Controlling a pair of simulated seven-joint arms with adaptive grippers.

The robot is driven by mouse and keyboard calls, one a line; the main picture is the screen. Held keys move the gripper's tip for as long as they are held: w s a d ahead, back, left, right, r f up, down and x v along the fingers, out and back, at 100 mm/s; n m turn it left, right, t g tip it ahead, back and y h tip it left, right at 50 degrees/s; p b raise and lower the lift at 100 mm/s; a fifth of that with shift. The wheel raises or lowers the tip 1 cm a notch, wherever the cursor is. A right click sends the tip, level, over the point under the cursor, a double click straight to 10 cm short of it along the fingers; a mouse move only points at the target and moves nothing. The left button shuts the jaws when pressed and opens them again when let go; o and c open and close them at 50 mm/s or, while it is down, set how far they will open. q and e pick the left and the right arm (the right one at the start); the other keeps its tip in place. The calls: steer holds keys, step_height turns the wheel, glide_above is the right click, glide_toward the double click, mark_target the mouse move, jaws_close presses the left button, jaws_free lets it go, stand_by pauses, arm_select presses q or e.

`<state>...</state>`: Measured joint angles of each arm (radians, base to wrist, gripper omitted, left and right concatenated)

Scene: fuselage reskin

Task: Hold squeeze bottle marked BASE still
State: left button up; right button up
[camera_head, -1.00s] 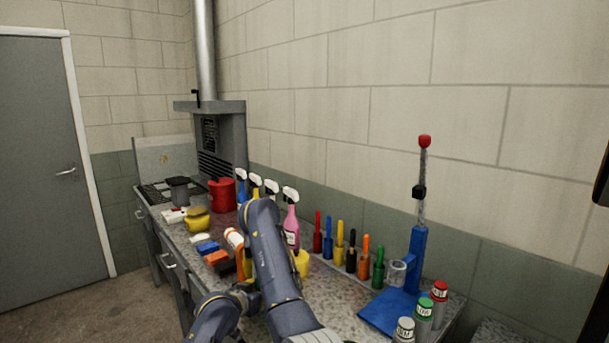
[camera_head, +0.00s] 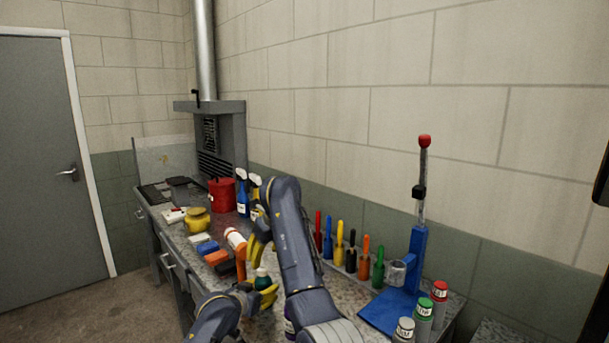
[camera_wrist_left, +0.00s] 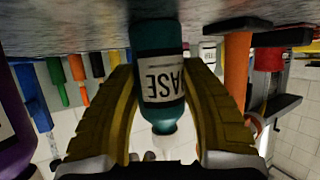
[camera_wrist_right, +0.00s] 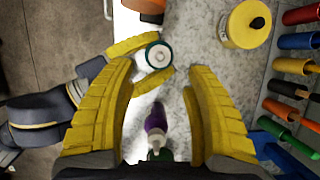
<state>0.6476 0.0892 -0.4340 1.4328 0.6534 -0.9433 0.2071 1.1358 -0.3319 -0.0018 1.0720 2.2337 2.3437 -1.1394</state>
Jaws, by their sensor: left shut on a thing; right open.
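The squeeze bottle marked BASE (camera_wrist_left: 160,75) is teal with a white label and a pale cap. It also shows in the head view (camera_head: 262,279) and from above in the right wrist view (camera_wrist_right: 158,56). My left gripper (camera_wrist_left: 160,100) is shut around it, one yellow finger on each side, and the bottle stands upright on the counter or very close to it. My right gripper (camera_wrist_right: 160,72) is open and empty above the bottle; in the head view it shows (camera_head: 258,235) higher up. My right arm hides part of the counter.
A purple bottle (camera_wrist_right: 156,120) stands near the BASE bottle. A yellow container with a black knob (camera_wrist_right: 245,24) and a rack of coloured-handled tools (camera_head: 350,258) stand towards the wall. An orange item (camera_head: 216,257) lies left. A blue press (camera_head: 416,265) stands right.

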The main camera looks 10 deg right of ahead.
steer(key=w+d+r+n+t+h, duration=0.2)
steer(key=w+d+r+t, duration=0.1)
steer(key=r, duration=0.4)
steer(key=w+d+r+n+t+h, duration=0.2)
steer(key=w+d+r+n+t, duration=0.1)
steer(key=d+r, duration=0.2)
steer(key=w+d+r+n+t+h, duration=0.2)
steer(key=w+d+r+t+h, duration=0.1)
steer(key=r, duration=0.6)
steer(key=shift+w+d+n+t, duration=0.4)
steer(key=shift+d+t, duration=0.1)
steer(key=shift+d, duration=0.1)
steer(key=shift+r, duration=0.15)
